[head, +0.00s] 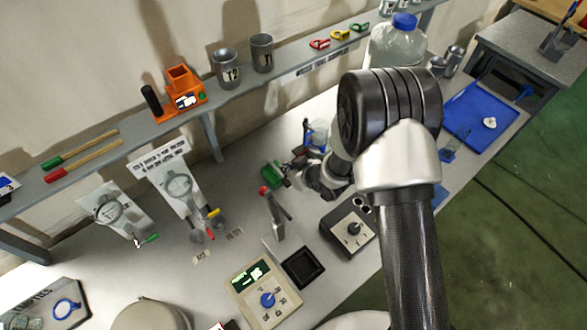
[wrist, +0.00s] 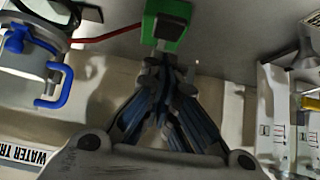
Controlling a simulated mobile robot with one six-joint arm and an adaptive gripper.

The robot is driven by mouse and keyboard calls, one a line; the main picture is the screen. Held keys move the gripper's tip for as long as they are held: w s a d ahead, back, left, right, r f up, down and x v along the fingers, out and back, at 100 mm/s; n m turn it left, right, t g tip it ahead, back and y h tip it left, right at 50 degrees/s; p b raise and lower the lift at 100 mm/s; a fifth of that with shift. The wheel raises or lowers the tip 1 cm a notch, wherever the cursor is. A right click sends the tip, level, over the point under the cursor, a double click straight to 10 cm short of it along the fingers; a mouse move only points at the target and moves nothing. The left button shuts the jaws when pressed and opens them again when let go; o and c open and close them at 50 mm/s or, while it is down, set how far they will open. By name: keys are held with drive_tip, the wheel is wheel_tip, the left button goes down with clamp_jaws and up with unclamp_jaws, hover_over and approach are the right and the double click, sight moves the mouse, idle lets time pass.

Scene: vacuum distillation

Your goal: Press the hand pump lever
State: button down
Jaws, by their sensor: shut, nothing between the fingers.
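A small green block-shaped device, which looks like the hand pump (head: 271,176), stands on the bench just left of my gripper (head: 300,180) in the head view. In the wrist view the green body (wrist: 170,36) has a dark grey part on its face that may be its lever (wrist: 168,27). My gripper (wrist: 164,64) is shut and empty. Its fingertips are right at the near edge of the green device; I cannot tell whether they touch it. My arm hides part of the area to the right.
A blue-handled clear vessel (head: 317,132) labelled as a water trap stands behind my gripper; a red tube (wrist: 106,36) runs from its side to the green device. A red-knobbed upright (head: 276,213), a dark control box (head: 350,230) and a scale-like device (head: 263,292) stand nearer.

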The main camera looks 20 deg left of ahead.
drive_tip(key=shift+f, duration=1.1)
drive_tip(key=shift+f, duration=0.1)
